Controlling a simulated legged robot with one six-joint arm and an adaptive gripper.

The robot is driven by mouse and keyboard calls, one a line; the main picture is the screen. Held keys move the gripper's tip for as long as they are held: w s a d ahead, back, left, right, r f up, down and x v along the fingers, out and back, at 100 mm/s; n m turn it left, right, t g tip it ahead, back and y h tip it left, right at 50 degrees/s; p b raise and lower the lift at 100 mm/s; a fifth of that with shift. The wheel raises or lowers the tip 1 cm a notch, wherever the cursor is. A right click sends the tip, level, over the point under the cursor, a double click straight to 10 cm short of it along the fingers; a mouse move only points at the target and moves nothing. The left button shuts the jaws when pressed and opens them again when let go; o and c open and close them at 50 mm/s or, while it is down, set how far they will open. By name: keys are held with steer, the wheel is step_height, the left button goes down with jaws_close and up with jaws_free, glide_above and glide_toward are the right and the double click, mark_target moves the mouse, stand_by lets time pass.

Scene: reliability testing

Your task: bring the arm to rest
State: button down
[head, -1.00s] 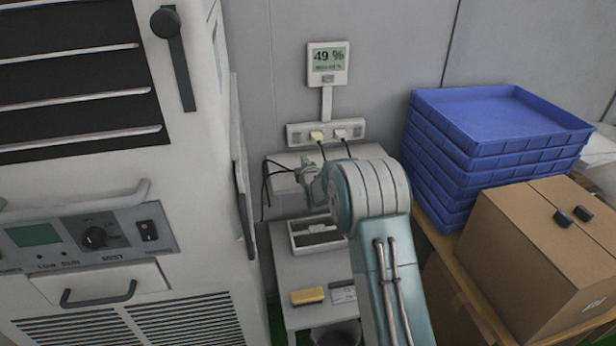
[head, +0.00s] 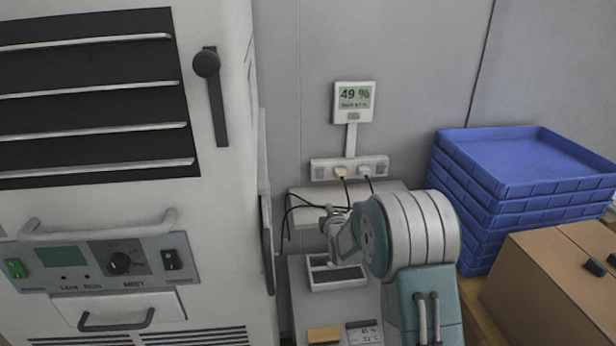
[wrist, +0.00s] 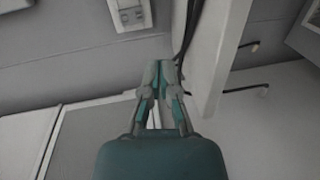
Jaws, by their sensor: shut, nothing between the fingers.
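My arm rises from the lower right of the head view, with a teal link and a large white-banded joint. It is folded, and its forearm points away toward the wall. In the wrist view my gripper (wrist: 160,68) has its two teal-and-grey fingers together at the tips, with nothing between them. In the head view the wrist end is small and partly hidden behind the big joint. It is in front of the white box below the power strip; I cannot tell whether it touches anything.
A white cabinet (head: 225,190) with handles, a knob and switches stands at left. A power strip (head: 349,169) and a display reading 49 % (head: 354,101) are on the wall. Stacked blue trays (head: 520,165) and a cardboard box (head: 550,285) stand at right. A yellow block (head: 323,335) lies low.

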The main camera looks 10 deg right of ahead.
steer(key=s+r+m+g, duration=0.3)
steer(key=s+r+m, duration=0.1)
steer(key=s+r, duration=0.4)
steer(key=s+r+m+g, duration=0.2)
steer(key=s+r+m, duration=0.25)
steer(key=s, duration=0.55)
steer(key=s+a+m+g, duration=0.1)
steer(key=s+m+g, duration=0.4)
steer(key=s, duration=2.2)
steer(key=m, duration=0.4)
steer(key=shift+s+g, duration=0.3)
steer(key=shift+s, duration=0.1)
steer(key=shift+a+r, duration=0.15)
